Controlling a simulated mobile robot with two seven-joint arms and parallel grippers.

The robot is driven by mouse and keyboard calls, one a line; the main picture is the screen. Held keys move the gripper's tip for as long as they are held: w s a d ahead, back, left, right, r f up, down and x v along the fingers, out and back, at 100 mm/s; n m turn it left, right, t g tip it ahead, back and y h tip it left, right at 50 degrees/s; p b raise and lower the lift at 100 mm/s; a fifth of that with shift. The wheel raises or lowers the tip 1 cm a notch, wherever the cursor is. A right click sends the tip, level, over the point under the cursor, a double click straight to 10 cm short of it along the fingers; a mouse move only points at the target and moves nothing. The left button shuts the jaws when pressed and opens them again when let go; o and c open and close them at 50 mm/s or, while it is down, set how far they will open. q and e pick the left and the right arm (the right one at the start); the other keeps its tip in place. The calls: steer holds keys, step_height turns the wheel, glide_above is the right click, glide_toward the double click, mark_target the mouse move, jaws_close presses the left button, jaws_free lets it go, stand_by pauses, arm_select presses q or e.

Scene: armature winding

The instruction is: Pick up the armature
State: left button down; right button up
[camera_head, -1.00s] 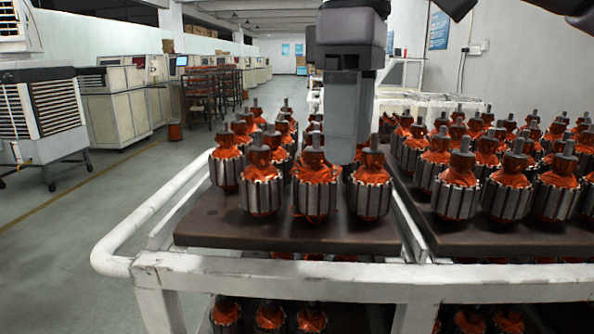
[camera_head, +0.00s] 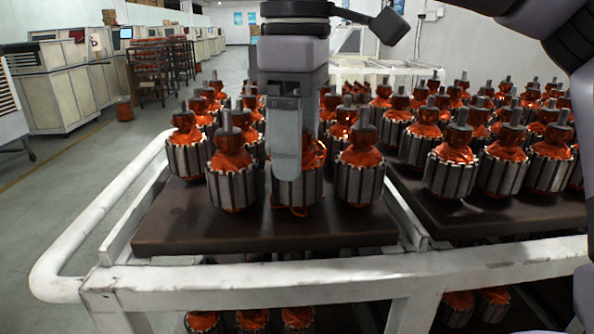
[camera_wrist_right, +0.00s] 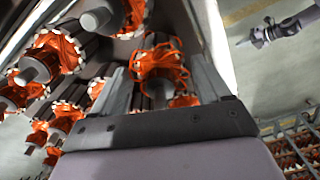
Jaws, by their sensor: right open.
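Armatures with orange windings and grey slotted cores stand upright in rows on a dark board of the trolley. My right gripper (camera_head: 288,165) points down at the front row, one finger in front of an armature (camera_head: 309,190), partly hiding it. In the right wrist view, the open right gripper (camera_wrist_right: 160,85) has its fingers on either side of an armature (camera_wrist_right: 160,58); I cannot tell whether they touch it. What looks like my left gripper (camera_wrist_right: 256,38) shows small at the upper right of that view; its jaws are unclear.
Neighbouring armatures (camera_head: 232,180) and (camera_head: 359,175) stand close on both sides. A second dark board (camera_head: 470,215) with many armatures lies to the right. A white trolley rail (camera_head: 250,280) runs along the front. Open floor (camera_head: 70,195) lies to the left.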

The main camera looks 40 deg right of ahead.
steer(key=shift+f, duration=0.7)
steer(key=c, duration=1.3)
steer(key=shift+o, duration=0.2)
steer(key=shift+w, duration=0.1)
steer(key=shift+r, duration=0.15)
step_height(320, 180, up, 10)
steer(key=shift+f, duration=0.25)
steer(key=shift+r, duration=0.2)
steer(key=shift+s, duration=0.2)
